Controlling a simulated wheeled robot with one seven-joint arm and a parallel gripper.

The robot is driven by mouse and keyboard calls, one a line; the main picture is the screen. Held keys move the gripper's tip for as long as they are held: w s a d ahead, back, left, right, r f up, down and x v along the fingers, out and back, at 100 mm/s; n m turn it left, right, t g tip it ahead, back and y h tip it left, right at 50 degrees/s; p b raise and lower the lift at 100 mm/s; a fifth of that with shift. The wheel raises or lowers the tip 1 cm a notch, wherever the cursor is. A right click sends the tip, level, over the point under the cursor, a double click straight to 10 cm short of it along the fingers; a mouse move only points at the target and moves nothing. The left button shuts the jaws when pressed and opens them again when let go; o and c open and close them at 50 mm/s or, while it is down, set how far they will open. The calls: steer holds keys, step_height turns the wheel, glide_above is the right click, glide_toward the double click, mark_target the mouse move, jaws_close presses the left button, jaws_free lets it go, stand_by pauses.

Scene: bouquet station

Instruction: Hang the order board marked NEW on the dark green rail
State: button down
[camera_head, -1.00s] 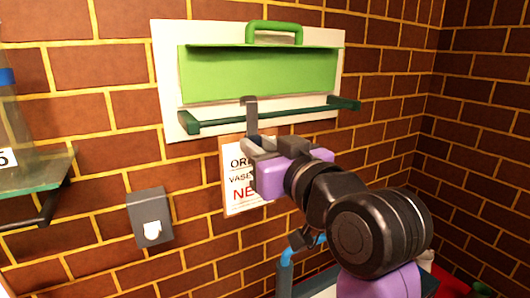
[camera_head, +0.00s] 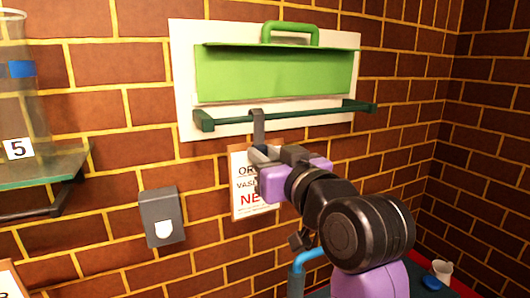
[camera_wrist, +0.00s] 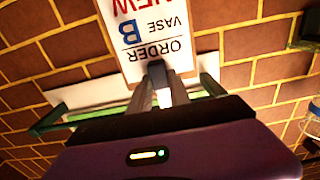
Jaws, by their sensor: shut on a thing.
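The order board (camera_head: 243,205) is a white card with a tan edge; "VASE" and part of "NEW" show beside my gripper in the head view. In the wrist view the board (camera_wrist: 150,25) appears upside down and reads ORDER, VASE B, NEW. My gripper (camera_head: 265,153) is shut on the board's grey hanger at its top; the fingers also show in the wrist view (camera_wrist: 158,85). The hanger's hook (camera_head: 258,125) rises across the dark green rail (camera_head: 310,112), its top slightly above the bar. I cannot tell whether it touches the rail. My gripper hides the board's right part.
A bright green box with a handle (camera_head: 275,75) sits on the white wall panel (camera_head: 185,70) above the rail. A grey wall box (camera_head: 161,217) is at lower left. A glass shelf (camera_head: 45,167) holds a clear vase marked 5 (camera_head: 20,115) at far left.

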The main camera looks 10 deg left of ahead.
steer(key=shift+f, duration=0.15)
steer(key=c, duration=1.1)
jaws_free()
steer(key=shift+c, duration=0.2)
